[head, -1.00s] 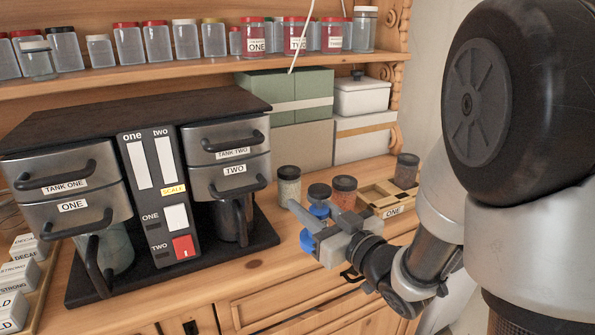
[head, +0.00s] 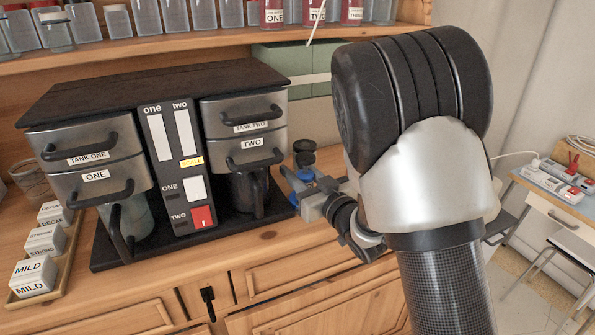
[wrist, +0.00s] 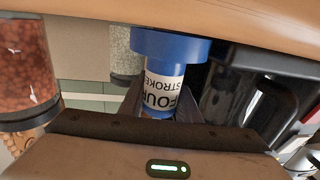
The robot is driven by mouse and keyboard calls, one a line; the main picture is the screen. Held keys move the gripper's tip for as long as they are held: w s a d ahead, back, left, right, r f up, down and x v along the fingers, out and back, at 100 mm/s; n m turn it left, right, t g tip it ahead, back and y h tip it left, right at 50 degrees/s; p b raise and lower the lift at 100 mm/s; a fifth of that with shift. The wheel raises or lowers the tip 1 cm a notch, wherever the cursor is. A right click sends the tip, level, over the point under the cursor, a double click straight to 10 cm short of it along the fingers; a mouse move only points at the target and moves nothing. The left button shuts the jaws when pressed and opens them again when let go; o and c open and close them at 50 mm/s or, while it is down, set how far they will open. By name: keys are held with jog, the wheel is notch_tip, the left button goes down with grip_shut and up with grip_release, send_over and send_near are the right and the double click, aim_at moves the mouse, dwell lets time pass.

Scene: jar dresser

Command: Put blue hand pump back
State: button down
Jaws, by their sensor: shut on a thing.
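The blue hand pump (wrist: 170,47) has a white label reading "FOUR STROKES" and sits between my fingers in the wrist view. My gripper (wrist: 160,104) is shut on it. In the head view, my gripper (head: 309,203) is just right of the coffee machine, in front of a dark-lidded jar, with blue parts of the pump (head: 305,174) showing beside it. The wrist picture is upside down, with the wooden top along its upper edge. I cannot tell whether the pump touches that top.
The two-tank coffee machine (head: 168,141) stands close on the left. In the wrist view, a jar of orange-brown contents (wrist: 22,62) and a pale-filled jar (wrist: 121,42) stand near the pump. A tray of labelled blocks (head: 68,238) is at far left. My arm hides the dresser's right end.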

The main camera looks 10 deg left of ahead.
aim_at(310, 180)
jog(key=shift+f, duration=0.1)
jog(key=c, duration=1.3)
grip_release()
jog(key=shift+r, duration=0.3)
jog(key=b+v, duration=0.1)
jog(key=v, duration=0.8)
jog(key=shift+s+d+f, duration=0.1)
jog(key=shift+d+f, duration=0.05)
jog(key=shift+d, duration=0.05)
jog(key=shift+s+d+r+p, duration=0.15)
jog(key=shift+s+r+p, duration=0.15)
jog(key=shift+p, duration=0.8)
jog(key=shift+s+d+f+p, duration=0.1)
jog(key=shift+p, duration=0.45)
jog(key=shift+p+v, duration=0.85)
jog(key=shift+p, duration=0.25)
